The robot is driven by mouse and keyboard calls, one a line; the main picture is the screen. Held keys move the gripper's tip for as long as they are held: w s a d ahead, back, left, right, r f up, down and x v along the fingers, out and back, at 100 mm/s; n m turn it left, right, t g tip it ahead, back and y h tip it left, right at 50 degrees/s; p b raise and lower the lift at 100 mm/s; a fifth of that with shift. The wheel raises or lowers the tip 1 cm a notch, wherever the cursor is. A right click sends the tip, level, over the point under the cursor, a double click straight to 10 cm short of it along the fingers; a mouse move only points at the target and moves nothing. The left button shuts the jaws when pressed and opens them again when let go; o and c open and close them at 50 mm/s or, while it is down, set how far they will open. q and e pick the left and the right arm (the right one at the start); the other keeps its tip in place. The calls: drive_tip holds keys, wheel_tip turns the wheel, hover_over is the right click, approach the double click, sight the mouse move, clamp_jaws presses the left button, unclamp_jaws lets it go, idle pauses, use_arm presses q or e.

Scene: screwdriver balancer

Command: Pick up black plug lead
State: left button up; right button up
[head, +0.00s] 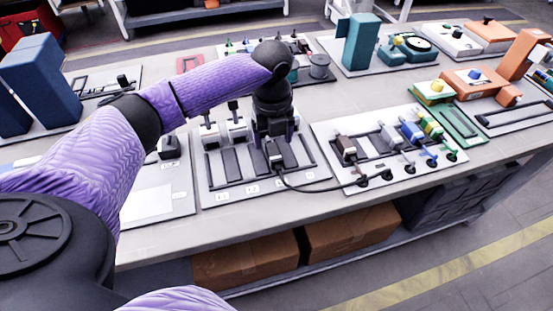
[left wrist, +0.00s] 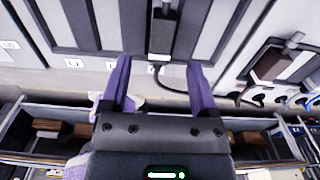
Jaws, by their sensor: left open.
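The black plug lead has a dark plug (head: 276,160) with a pale end at the front of a slotted panel (head: 222,197). Its black cable (head: 318,189) curves right to a socket on the neighbouring panel. In the left wrist view the plug (left wrist: 164,32) lies upright in the picture, its cable bending right past the fingers. My left gripper (head: 273,143) points down over the plug, partly hiding it. In the left wrist view my left gripper (left wrist: 158,66) is open, its purple fingers either side of the plug's pale end. Contact cannot be told. My right gripper is not in view.
The right panel (head: 345,182) carries a brown plug (head: 346,147), a grey plug (head: 389,135), a blue plug (head: 411,131) and green ones with leads. Cardboard boxes (head: 245,265) sit under the bench.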

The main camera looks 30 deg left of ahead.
sight(274, 152)
use_arm(q)
wheel_tip(274, 152, down, 5)
drive_tip(key=shift+w+r+b, duration=0.1)
drive_tip(key=shift+b, duration=1)
drive_tip(key=shift+r, duration=0.15)
drive_tip(key=c, duration=0.9)
clamp_jaws()
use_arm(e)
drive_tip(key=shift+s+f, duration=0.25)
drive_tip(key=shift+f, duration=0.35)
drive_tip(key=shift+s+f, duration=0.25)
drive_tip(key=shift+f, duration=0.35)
use_arm(q)
drive_tip(key=shift+r, duration=0.1)
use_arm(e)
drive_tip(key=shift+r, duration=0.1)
